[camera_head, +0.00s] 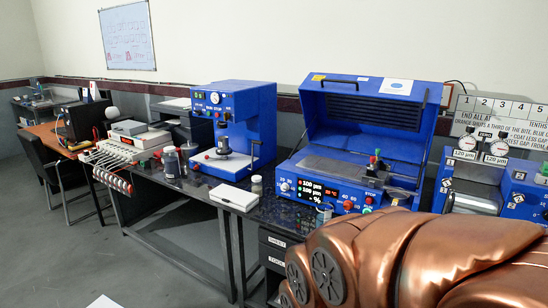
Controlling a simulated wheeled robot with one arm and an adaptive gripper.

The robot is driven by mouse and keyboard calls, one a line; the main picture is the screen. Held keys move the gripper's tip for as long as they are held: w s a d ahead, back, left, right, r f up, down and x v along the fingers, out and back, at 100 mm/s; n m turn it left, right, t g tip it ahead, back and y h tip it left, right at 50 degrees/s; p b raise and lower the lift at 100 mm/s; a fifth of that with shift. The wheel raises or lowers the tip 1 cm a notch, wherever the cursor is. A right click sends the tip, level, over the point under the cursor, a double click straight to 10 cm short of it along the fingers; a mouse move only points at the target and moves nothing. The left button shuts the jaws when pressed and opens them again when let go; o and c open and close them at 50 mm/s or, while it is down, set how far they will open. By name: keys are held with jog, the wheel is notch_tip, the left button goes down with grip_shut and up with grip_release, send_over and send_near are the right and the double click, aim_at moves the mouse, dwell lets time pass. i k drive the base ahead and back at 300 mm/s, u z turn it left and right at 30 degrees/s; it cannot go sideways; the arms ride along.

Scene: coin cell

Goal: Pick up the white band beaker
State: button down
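I cannot pick out a beaker with a clear white band at this size. A dark jar (171,162) with a pale top stands on the bench left of the blue press, with a pale-topped container (188,150) behind it. A small jar (256,184) stands near the white box at mid-bench. A small clear vessel (323,214) stands at the front edge, below the display of the open blue machine. My copper-coloured arm fills the lower right and hides part of the bench. My gripper is not in view.
A dark bench (284,209) runs across the room. A chair (50,165) stands left. The floor in front is largely clear.

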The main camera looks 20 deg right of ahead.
aim_at(324, 209)
jog(key=z, duration=0.95)
